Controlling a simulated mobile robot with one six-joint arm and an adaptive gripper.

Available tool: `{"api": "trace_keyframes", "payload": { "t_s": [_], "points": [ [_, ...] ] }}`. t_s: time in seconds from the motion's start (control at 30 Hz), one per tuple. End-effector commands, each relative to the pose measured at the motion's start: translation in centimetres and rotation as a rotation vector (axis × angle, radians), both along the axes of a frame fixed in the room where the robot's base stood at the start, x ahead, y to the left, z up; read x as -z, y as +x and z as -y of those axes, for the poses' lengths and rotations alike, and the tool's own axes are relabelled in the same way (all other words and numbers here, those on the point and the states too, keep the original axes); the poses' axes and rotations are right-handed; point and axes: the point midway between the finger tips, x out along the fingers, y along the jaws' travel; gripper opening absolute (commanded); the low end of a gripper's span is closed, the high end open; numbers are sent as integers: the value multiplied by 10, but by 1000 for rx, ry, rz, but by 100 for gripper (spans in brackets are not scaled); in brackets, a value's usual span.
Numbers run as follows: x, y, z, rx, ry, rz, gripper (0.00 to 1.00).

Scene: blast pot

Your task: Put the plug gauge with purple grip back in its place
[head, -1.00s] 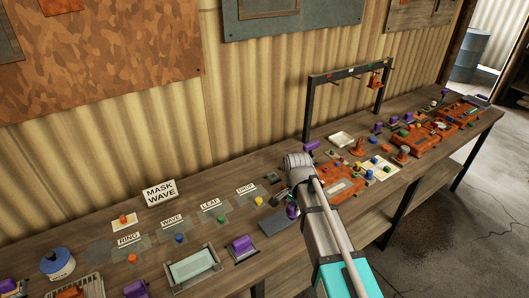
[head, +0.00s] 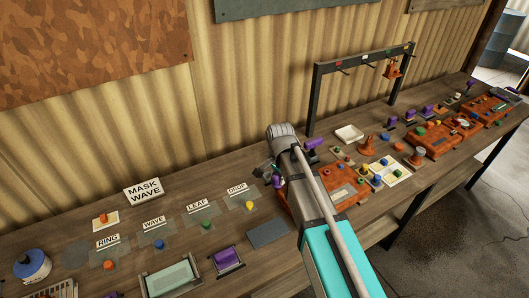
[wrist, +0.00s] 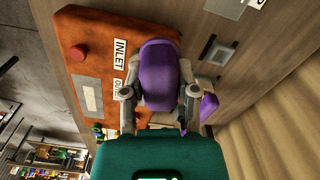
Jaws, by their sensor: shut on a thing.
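The purple grip (wrist: 160,72) of the plug gauge sits between the two grey fingers of my gripper (wrist: 159,92) in the wrist view. The gripper is shut on it. The gauge's working end is hidden behind the grip. In the head view a bit of purple (head: 277,182) shows beside my forearm, which hides most of the gripper. In the wrist view an orange-brown block (wrist: 88,60) with an INLET label lies left of the grip. A small plate with a square recess (wrist: 218,52) lies to the right.
Another purple-handled part (wrist: 208,106) is close to the right finger. In the head view a dark flat mat (head: 268,233) lies bare on the bench. A black rack frame (head: 318,95) stands behind. Label cards and small coloured parts lie left, orange blocks (head: 432,140) right.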

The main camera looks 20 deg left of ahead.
Motion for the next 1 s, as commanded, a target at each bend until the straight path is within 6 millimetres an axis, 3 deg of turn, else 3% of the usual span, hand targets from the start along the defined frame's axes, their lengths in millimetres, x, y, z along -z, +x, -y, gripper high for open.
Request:
{"api": "trace_keyframes", "payload": {
  "t_s": [0.67, 0.87, 1.0],
  "points": [
    [1, -5, -11, -14, 0, 0, 0],
    [9, 13, -25, 25, 0, 0, 0],
    [19, 39, -43, 89, 0, 0, 0]
  ]
}}
